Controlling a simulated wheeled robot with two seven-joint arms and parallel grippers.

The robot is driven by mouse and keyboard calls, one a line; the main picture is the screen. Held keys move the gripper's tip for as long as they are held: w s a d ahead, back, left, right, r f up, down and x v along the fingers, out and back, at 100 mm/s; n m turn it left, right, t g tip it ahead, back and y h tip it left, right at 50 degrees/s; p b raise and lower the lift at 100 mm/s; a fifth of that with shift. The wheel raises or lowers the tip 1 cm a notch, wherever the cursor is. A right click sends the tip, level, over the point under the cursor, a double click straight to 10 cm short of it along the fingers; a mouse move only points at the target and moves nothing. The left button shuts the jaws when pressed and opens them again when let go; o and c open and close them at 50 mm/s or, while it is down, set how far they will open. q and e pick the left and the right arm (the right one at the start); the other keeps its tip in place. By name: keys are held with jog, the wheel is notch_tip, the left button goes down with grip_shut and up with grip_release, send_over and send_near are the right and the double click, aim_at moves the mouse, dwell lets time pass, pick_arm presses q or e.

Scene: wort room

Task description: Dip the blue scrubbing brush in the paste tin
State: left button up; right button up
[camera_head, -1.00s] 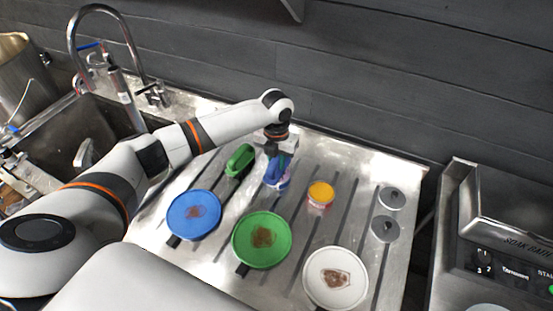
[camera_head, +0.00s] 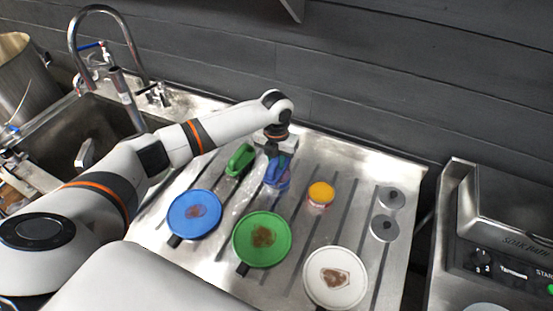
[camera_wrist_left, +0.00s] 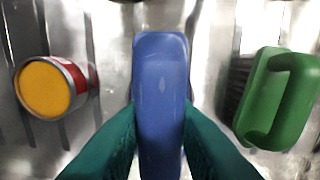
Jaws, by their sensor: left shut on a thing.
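The blue scrubbing brush (camera_head: 277,178) is on or just above the steel drainboard; I cannot tell if its bristles touch. My left gripper (camera_head: 276,164) is shut on its handle from above. In the left wrist view the blue handle (camera_wrist_left: 160,75) lies between two teal fingers (camera_wrist_left: 160,128), and its bristles are hidden. The paste tin (camera_head: 320,195), with yellow-orange paste and a red and white label, stands to the right of the brush. In the left wrist view the tin (camera_wrist_left: 53,86) is at the left. My right gripper is not in view.
A green brush (camera_head: 240,159) stands close left of the blue one. Blue (camera_head: 178,222), green (camera_head: 250,258) and white (camera_head: 318,286) soiled plates lie in front. Two grey discs (camera_head: 385,229) lie right of the tin. A sink (camera_head: 95,125) is at left, and a dark wall behind.

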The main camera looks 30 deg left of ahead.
aim_at(277, 158)
pick_arm(q)
jog(key=shift+s, duration=0.1)
jog(key=shift+r+p, duration=0.9)
jog(key=shift+p, duration=0.1)
notch_tip(277, 158, up, 5)
jog(key=p, duration=0.5)
jog(key=shift+r, duration=0.1)
